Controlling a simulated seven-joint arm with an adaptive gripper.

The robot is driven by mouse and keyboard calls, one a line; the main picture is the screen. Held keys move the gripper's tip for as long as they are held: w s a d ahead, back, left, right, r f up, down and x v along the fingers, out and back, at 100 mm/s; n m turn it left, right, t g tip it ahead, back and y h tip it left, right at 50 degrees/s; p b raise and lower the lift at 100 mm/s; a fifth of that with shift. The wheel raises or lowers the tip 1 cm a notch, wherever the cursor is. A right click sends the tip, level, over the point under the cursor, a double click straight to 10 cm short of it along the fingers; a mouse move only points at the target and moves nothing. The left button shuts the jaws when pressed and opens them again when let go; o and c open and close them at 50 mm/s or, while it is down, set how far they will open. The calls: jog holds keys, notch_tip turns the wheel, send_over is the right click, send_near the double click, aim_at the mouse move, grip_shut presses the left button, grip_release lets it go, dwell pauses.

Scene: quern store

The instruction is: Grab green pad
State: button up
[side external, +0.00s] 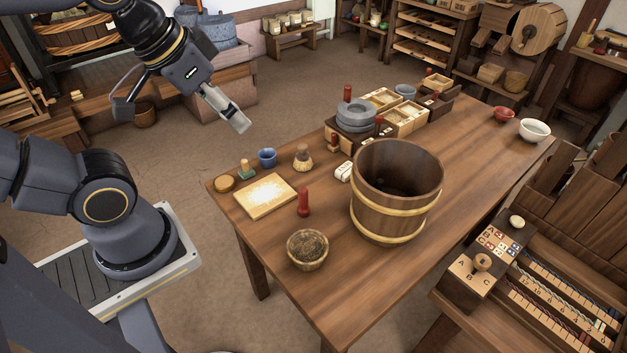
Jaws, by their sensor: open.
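A small green pad (247,173) with a pale knob-like top sits on the near left part of the wooden table (330,290). It is between a round wooden lid or dish (224,184) and a blue cup (267,158), behind a pale board (265,196). My gripper (239,123) is open and hangs in the air at the upper left, up and slightly left of the pad in the picture. It is apart from the pad and nothing shows between its fingers. The gap between the fingers is hard to see from this side.
A large wooden bucket (392,215) stands mid-table. A red peg (303,202), a woven bowl (307,249), a stone quern (356,116) and wooden trays (404,119) stand around it. A bench with lettered controls (470,277) is at the right.

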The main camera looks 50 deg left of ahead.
jog(key=shift+c, duration=0.8)
